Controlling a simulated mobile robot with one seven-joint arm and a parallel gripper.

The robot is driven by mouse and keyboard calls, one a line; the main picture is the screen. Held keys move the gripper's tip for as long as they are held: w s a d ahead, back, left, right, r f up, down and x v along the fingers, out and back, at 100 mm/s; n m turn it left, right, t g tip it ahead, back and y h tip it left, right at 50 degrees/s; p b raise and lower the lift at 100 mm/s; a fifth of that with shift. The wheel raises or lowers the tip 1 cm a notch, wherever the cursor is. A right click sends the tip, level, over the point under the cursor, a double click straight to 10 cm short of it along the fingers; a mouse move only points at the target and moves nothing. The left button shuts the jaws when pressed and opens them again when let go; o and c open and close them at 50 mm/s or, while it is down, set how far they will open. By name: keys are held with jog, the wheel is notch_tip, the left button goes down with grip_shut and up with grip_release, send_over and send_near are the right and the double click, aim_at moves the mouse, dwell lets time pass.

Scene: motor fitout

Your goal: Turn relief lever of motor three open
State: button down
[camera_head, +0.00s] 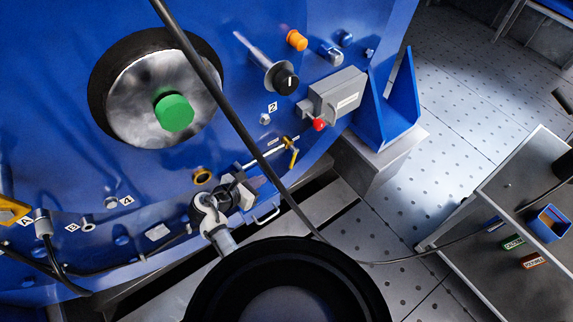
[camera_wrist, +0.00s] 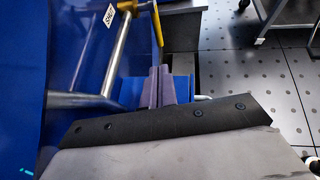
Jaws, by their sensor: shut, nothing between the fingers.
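A small yellow lever (camera_head: 293,157) sits on a thin metal pipe low on the blue motor casing, right of centre in the head view. In the head view my wrist is left of and below the lever, and the fingertips are hard to make out.
A grey box (camera_head: 338,95) with a red knob (camera_head: 320,125) is up and right of the lever. A black cable (camera_head: 225,100) hangs across the casing. A green-capped round hub (camera_head: 174,112) is on the left. A grey cart (camera_head: 505,245) stands right, with open floor between.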

send_near(291, 164)
jog(key=x, duration=0.5)
jog(key=shift+a+f, duration=0.1)
jog(key=shift+f, duration=0.05)
jog(key=shift+w+d+f, duration=0.15)
jog(key=shift+w+d, duration=0.3)
jog(key=shift+w, duration=0.1)
